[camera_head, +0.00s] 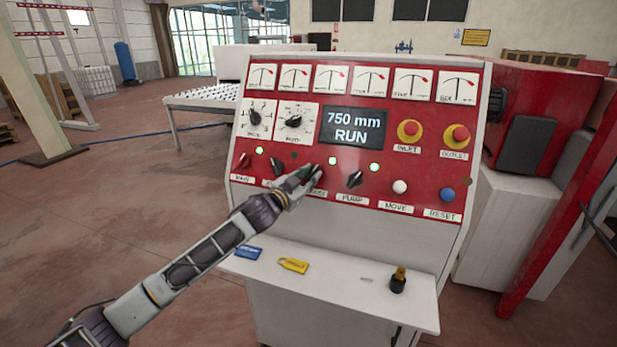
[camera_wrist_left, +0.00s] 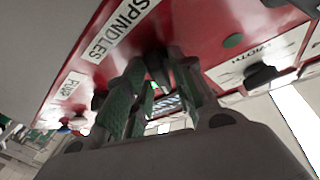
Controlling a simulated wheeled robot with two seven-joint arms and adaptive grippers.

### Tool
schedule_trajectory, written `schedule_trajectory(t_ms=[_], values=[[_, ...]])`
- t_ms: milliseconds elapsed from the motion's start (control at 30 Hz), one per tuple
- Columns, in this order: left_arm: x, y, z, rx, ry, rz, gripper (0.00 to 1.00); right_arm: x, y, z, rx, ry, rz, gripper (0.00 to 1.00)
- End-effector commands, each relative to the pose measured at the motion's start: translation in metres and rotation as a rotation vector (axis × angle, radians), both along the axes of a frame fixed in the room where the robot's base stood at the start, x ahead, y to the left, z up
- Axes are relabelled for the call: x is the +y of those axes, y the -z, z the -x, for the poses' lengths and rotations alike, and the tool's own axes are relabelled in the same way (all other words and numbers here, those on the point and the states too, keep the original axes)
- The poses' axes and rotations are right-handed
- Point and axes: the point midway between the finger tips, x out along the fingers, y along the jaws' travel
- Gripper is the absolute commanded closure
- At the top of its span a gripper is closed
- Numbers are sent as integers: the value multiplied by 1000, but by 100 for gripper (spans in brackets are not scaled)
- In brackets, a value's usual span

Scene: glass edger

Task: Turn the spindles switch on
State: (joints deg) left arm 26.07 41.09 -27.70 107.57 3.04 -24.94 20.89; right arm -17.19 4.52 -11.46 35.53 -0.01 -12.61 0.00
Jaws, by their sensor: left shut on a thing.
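The spindles switch (camera_head: 317,170) is a dark knob in the lower row of the red control panel (camera_head: 290,143). Its label is partly covered in the head view and reads SPINDLES (camera_wrist_left: 122,28) in the left wrist view. My left gripper (camera_head: 308,177) is at this knob, with its fingers (camera_wrist_left: 163,92) shut on it; they hide most of the knob, so its angle is unclear. The lamp (camera_head: 332,161) to its upper right is lit. The display (camera_head: 354,131) reads 750 mm RUN. My right gripper is not in view.
The pump switch (camera_head: 354,179) stands close on the right, and another dark switch (camera_head: 277,166) on the left. Red inlet (camera_head: 410,129) and outlet (camera_head: 457,136) buttons sit farther right. The shelf (camera_head: 335,288) below holds a blue tag, a yellow tag and a dark bottle-like item.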

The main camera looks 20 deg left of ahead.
Motion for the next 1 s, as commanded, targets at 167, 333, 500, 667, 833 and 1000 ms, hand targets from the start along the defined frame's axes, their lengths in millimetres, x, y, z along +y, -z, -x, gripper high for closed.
schedule_trajectory(t_ms=[167, 333, 500, 667, 833, 1000], values=[[3, -10, -2, -18, 21, -41, 99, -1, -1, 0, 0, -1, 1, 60], [3, -9, -2, -18, 31, -59, 99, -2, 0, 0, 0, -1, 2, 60], [3, -9, -2, -18, 34, -64, 99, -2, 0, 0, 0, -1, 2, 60], [3, -9, -2, -18, 33, -63, 100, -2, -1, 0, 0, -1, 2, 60], [3, -9, -2, -18, 33, -63, 77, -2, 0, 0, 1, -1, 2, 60], [2, -8, -1, -15, 35, -63, 64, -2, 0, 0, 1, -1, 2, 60]])
